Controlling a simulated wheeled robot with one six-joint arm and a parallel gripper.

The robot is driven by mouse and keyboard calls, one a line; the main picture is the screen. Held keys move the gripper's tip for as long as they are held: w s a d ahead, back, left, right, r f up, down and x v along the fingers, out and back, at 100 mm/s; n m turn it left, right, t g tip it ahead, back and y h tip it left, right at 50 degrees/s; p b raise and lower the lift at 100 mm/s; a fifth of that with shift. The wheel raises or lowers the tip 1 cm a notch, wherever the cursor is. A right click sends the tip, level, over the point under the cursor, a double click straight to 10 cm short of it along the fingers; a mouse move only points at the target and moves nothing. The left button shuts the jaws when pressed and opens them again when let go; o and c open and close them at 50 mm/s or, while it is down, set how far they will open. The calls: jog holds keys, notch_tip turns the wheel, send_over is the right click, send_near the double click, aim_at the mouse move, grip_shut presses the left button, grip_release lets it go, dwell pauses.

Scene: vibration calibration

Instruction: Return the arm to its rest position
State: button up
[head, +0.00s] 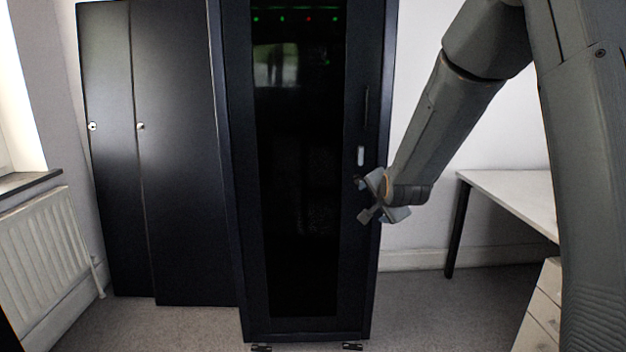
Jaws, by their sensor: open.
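My arm comes in from the upper right and reaches down and left. My gripper (366,200) is at its end, in front of the right edge of a tall black cabinet (384,90) with a dark glass door (300,180). The gripper is open and I see nothing between its fingers. It appears just below and right of the small light latch (361,155) on the door frame. Whether it touches the cabinet cannot be told. The door looks shut.
Two black panels or cupboard doors (175,200) stand to the left. A white radiator (45,255) is under the window. A white desk (515,195) and a drawer unit (540,315) are at right. Grey carpet (420,310) is clear in front.

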jog(key=s+f+n+g+p, duration=0.2)
jog(key=s+n+g, duration=0.4)
jog(key=s, duration=1.4)
jog(key=s+f+n+g+p, duration=0.2)
jog(key=s+n+g, duration=0.3)
jog(key=s, duration=1.5)
jog(key=shift+s+a+n+g+p, duration=0.15)
jog(key=shift+s+n+g+p, duration=0.3)
jog(key=shift+p, duration=0.4)
jog(key=shift+w+f, duration=0.1)
